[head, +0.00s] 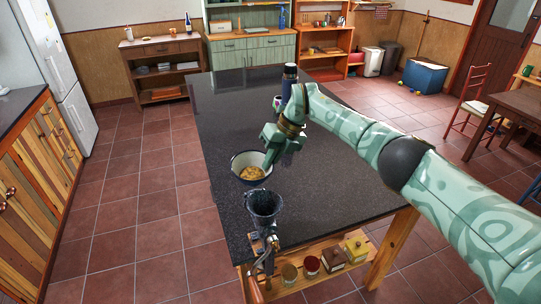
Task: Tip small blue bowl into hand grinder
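The small blue bowl (238,176) has a pale rim and holds yellowish-brown contents. It is upright near the left edge of the dark counter; I cannot tell whether it rests on the top or is slightly raised. My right gripper (269,160) points down at the bowl's right rim, its fingers overlapping the rim. Whether they are closed on it is not clear. The hand grinder (264,206), with a dark open hopper, stands at the counter's near edge, just in front of the bowl. Its crank hangs below. My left gripper is not in view.
The dark island counter (330,210) is mostly bare to the right and behind. A dark bottle-like object (290,74) stands beyond my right gripper, with a small item partly hidden beside it. Several jars and a yellow container (356,248) sit on the shelf below.

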